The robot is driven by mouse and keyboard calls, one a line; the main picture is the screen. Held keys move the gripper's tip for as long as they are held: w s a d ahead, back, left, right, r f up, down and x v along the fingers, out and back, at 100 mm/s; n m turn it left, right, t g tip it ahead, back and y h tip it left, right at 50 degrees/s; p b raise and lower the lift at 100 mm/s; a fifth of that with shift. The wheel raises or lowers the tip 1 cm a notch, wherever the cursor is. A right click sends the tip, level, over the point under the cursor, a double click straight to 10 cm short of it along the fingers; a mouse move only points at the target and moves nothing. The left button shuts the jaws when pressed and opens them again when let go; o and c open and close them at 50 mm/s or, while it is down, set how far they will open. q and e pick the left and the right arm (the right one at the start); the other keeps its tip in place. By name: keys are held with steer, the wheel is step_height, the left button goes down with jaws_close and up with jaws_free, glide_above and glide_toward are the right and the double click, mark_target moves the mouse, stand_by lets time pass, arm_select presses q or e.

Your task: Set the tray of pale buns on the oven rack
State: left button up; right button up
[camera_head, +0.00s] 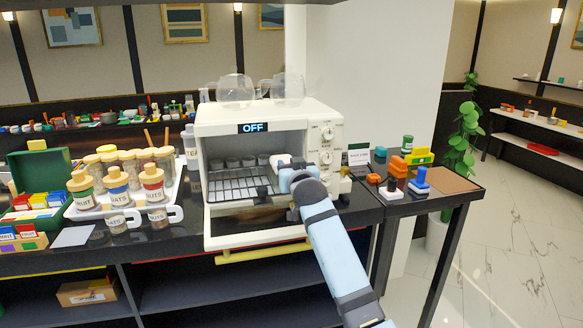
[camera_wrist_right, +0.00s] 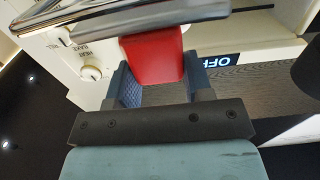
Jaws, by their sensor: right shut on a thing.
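The white toaster oven (camera_head: 262,117) stands on the dark counter with its door lowered and its display reading OFF. A dark wire rack (camera_head: 232,187) shows inside. My right gripper (camera_head: 287,178) is at the right side of the oven opening. In the right wrist view, my right gripper (camera_wrist_right: 158,75) is shut on a red grip (camera_wrist_right: 153,58) beside a shiny metal edge (camera_wrist_right: 100,22). My left gripper is not in view.
A white tray (camera_head: 125,206) with lidded jars and mugs stands left of the oven, beside a green box (camera_head: 40,170). Glass pots (camera_head: 236,90) sit on the oven top. Stamps and blocks (camera_head: 405,170) lie on the right counter. The yellow door handle (camera_head: 265,252) hangs at the counter front.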

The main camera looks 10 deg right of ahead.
steer(key=shift+f, duration=0.45)
steer(key=o, duration=1.6)
steer(key=shift+c, duration=0.2)
steer(key=shift+s+r+p, duration=0.1)
steer(key=shift+s+p, duration=0.4)
steer(key=shift+s, duration=0.25)
steer(key=s+p, duration=0.5)
steer(key=s, duration=0.7)
steer(key=shift+s+d, duration=0.25)
steer(key=shift+d, duration=0.1)
